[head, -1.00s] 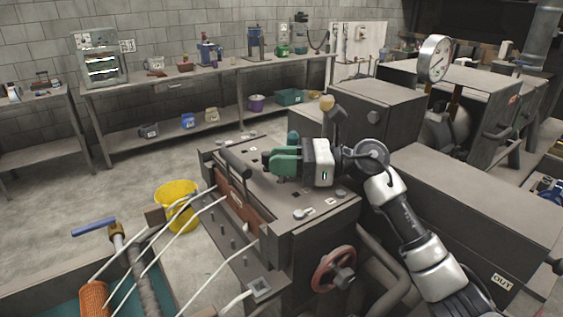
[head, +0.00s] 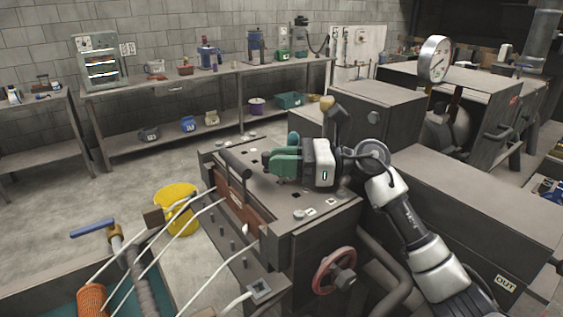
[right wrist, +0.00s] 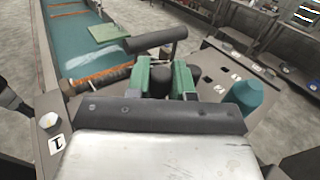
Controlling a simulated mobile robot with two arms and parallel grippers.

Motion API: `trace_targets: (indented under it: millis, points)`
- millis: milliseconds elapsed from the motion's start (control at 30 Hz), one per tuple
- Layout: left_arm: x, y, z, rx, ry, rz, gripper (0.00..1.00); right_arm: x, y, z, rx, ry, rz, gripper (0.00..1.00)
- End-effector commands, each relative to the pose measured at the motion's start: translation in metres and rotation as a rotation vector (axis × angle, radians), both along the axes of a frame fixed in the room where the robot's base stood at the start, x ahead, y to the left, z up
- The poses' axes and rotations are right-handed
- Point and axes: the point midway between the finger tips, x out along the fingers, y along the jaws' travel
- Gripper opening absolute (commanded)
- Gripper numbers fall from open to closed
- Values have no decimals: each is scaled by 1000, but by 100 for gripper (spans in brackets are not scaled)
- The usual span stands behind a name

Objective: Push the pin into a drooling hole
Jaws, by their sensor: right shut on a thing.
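My right gripper (head: 268,163), with green fingers, is low over the top of the grey machine (head: 325,215). The right wrist view shows the gripper (right wrist: 161,85) shut on a dark, round-topped piece, which seems to be the pin (right wrist: 160,82). The pin's lower end is hidden by the fingers and palm. White strands (head: 205,208) run from the machine's brown front plate (head: 243,207) down towards the lower left. I cannot tell which hole drools. My left gripper is in neither current view.
A teal rounded piece (right wrist: 247,92) stands beside the gripper on the machine top. A dark bar handle (right wrist: 158,41) lies just beyond the fingers. Numbered marks and dark slots are on the top. A yellow bucket (head: 177,205) and a red handwheel (head: 334,270) are lower down.

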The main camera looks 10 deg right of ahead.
Motion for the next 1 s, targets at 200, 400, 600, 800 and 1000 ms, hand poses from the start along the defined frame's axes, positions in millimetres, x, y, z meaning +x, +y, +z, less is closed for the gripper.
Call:
trace_targets:
  millis: [200, 400, 600, 800, 1000]
  points:
    - [0, 0, -4, 0, 0, 0, 43, 0, 0, -1, -1, 1, 1, 0]
    - [0, 0, -4, 0, 0, 0, 43, 0, 0, -1, -1, 1, 1, 0]
    - [0, 0, -7, 0, 0, 0, 43, 0, 0, -1, -1, 1, 1, 0]
    - [0, 0, -10, 0, 0, 0, 43, 0, 0, -1, -1, 1, 2, 0]
    - [0, 0, -10, 0, 0, 0, 43, 0, 0, 0, 0, 1, 1, 0]
